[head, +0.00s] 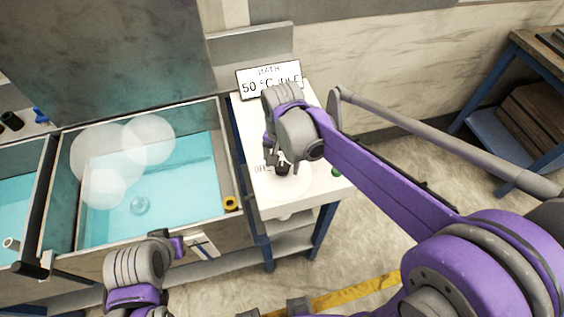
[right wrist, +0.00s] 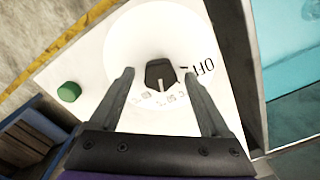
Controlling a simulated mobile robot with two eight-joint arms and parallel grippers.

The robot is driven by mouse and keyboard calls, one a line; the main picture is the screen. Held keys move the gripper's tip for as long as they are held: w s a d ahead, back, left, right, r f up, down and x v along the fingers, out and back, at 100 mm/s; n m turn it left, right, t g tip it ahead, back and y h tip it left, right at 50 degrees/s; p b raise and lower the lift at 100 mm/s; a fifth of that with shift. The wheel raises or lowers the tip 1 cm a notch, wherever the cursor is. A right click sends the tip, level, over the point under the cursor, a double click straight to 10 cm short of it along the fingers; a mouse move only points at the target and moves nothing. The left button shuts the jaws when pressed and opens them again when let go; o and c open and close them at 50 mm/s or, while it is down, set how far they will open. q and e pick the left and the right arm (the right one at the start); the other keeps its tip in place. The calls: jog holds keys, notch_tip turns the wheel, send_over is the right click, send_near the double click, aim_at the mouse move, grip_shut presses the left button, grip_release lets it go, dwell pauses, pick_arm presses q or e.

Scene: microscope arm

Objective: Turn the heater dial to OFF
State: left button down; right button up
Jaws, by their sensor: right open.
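The heater dial is a dark knob (right wrist: 160,72) on a white round plate (right wrist: 137,36). Its light pointer line faces the small temperature marks at the bottom of the picture, away from the OFF label (right wrist: 202,67) on the right. My right gripper (right wrist: 157,71) is open, with one finger on each side of the knob and visible gaps between. In the head view, my right gripper (head: 281,161) is over the dial and partly hides it. My left arm's wrist shows at the lower left of the head view; its fingers cannot be made out.
A sign (head: 270,80) reading a bath temperature near 50 °C stands behind the dial on the white stand (head: 320,191). A green button (right wrist: 69,92) is beside the dial. A water tank (head: 150,215) with blue water is left of the stand.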

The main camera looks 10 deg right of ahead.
jog(key=shift+c, duration=0.2)
grip_shut()
jog(key=shift+n, duration=0.4)
jog(key=n, duration=0.2)
jog(key=shift+n+b, duration=0.3)
jog(key=shift+n, duration=0.1)
jog(key=n, duration=0.4)
jog(key=shift+b, duration=0.3)
jog(key=n, duration=0.5)
jog(key=shift+n+b, duration=0.3)
jog(key=shift+n, duration=1.3)
